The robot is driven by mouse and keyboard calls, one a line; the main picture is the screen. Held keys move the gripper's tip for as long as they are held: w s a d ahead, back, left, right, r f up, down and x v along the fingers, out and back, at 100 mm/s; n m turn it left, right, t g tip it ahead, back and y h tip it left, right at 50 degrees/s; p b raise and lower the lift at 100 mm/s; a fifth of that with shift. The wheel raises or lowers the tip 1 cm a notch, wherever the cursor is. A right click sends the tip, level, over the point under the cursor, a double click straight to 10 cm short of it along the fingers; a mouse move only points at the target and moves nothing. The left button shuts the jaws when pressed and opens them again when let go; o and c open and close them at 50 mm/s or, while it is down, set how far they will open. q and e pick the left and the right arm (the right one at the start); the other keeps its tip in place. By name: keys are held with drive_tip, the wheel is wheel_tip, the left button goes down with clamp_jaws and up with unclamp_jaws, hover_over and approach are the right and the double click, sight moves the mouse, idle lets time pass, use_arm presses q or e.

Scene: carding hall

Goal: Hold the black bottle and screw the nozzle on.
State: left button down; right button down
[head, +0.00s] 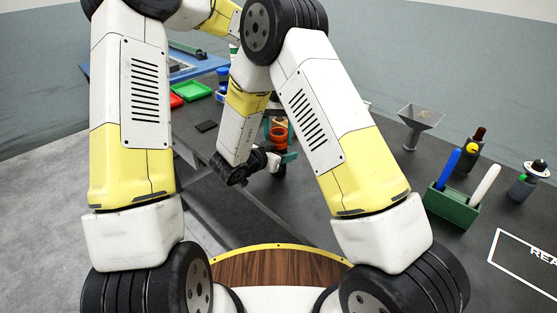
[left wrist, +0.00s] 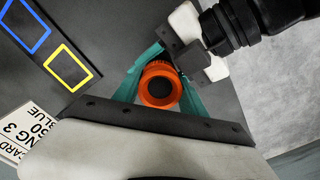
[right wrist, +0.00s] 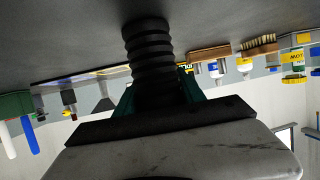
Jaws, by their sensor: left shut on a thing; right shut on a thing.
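The orange nozzle (left wrist: 160,84), a round collar with a dark centre, sits between the teal fingers of my left gripper (left wrist: 158,90), which is shut on it. It also shows in the head view (head: 279,134), partly covered. My right gripper (right wrist: 155,100) is shut on the black ribbed bottle (right wrist: 148,45), which stretches from the fingers toward the bench in the upside-down right wrist view. My right gripper's dark and white body is close beside the nozzle in the left wrist view. Whether nozzle and bottle touch is hidden. My left gripper is mostly hidden in the head view.
On the right of the bench stand a green holder (head: 450,208) with blue and white markers, a grey funnel (head: 420,115) and a dark bottle with a red top (head: 477,140).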

use_arm(q)
drive_tip(key=m, duration=0.7)
drive_tip(key=shift+m, duration=0.3)
drive_tip(key=m, duration=0.8)
